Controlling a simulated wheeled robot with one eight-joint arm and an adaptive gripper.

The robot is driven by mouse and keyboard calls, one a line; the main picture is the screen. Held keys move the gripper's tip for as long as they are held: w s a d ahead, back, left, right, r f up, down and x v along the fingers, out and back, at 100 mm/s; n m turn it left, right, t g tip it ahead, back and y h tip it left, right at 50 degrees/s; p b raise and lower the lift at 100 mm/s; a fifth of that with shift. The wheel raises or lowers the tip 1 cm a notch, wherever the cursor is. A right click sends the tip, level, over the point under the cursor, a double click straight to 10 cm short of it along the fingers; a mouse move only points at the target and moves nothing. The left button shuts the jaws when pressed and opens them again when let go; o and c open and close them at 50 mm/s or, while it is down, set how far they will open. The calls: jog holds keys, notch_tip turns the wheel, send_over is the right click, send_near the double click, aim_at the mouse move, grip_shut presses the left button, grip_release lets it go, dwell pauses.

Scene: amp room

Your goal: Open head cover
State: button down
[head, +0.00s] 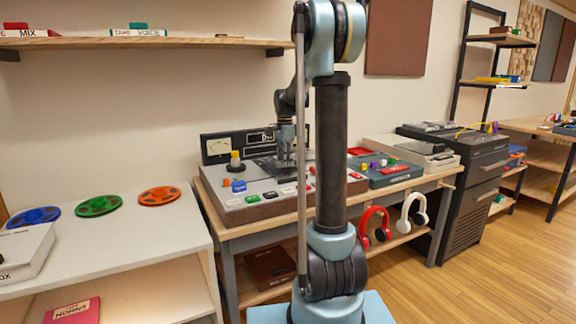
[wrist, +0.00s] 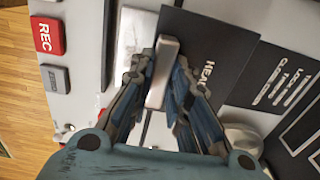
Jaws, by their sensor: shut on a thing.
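The head cover (wrist: 210,45) is a dark plate with white lettering, partly readable as "HEA", in the wrist view. A silver bar-like handle (wrist: 167,50) stands at its left edge. My gripper (wrist: 158,82) has its two fingers on either side of this handle and is shut on it. In the head view my gripper (head: 285,162) reaches down to the top of the grey tape machine (head: 268,207), near its back. The cover is small and mostly hidden behind my gripper there, so I cannot tell its angle.
A red REC button (wrist: 47,36) lies left of the handle in the wrist view. A silver knob (wrist: 243,138) is close to my right finger. A meter panel (head: 217,146) stands behind the machine. A grey-green device (head: 385,172) sits to its right.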

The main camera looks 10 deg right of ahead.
jog(key=w, duration=0.1)
jog(key=w+a, duration=0.1)
jog(key=w, duration=0.2)
jog(key=shift+w+a, duration=0.25)
jog(key=shift+w, duration=0.1)
jog(key=c, duration=1.5)
grip_release()
notch_tip(320, 180, up, 12)
jog(key=shift+f, duration=0.1)
